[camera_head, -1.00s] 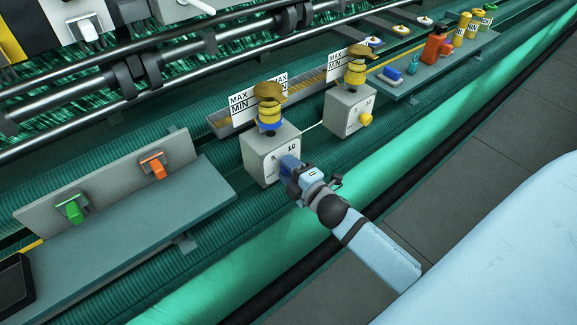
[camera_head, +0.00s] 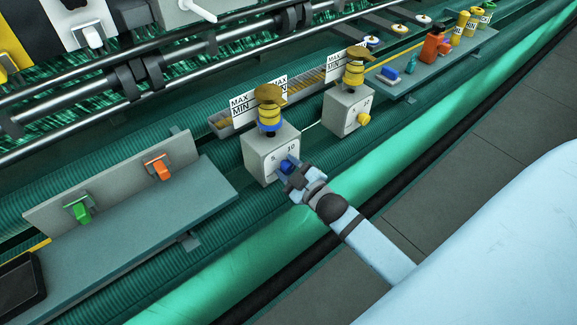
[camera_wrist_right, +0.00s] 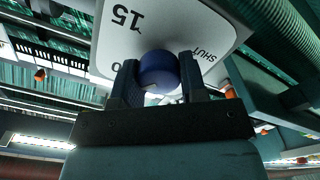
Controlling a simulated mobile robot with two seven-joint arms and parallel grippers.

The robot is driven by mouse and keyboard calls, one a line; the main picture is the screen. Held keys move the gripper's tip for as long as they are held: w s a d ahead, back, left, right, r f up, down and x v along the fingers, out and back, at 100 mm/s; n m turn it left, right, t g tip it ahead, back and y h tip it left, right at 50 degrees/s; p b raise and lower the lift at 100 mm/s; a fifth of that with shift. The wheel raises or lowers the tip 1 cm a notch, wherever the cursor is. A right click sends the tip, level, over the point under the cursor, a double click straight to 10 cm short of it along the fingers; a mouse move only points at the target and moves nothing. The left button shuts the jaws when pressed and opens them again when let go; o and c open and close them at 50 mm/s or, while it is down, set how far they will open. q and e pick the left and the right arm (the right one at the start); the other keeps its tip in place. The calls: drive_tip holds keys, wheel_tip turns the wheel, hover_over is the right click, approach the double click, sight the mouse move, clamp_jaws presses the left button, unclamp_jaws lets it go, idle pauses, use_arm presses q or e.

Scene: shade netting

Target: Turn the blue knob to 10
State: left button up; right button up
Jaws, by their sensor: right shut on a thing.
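The blue knob (camera_head: 286,166) is on the front face of the nearer grey box (camera_head: 258,154), which has a yellow pot with a blue band on top. The number 10 shows above the knob in the head view. My right gripper (camera_head: 289,170) is at the box face, its fingers around the knob. In the right wrist view the knob (camera_wrist_right: 158,72) sits between the two dark fingers (camera_wrist_right: 160,78). The white dial plate (camera_wrist_right: 185,28) shows 15 and SHUT; another mark is partly hidden by a finger. I cannot tell where the knob points. My left gripper is out of view.
A second grey box (camera_head: 347,112) with a yellow knob (camera_head: 363,118) stands farther right. A grey shelf at left (camera_head: 150,220) carries a green switch (camera_head: 77,208) and an orange switch (camera_head: 158,166). A green roll (camera_head: 240,255) runs along the front.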

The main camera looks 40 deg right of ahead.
drive_tip(key=shift+m, duration=0.3)
drive_tip(key=o, duration=0.9)
drive_tip(key=shift+o, duration=0.2)
drive_tip(key=shift+s+f, duration=0.1)
drive_tip(key=shift+s, duration=0.45)
drive_tip(key=s+d+b, duration=0.1)
drive_tip(key=s+b, duration=0.2)
drive_tip(key=s, duration=0.9)
drive_tip(key=shift+s, duration=0.35)
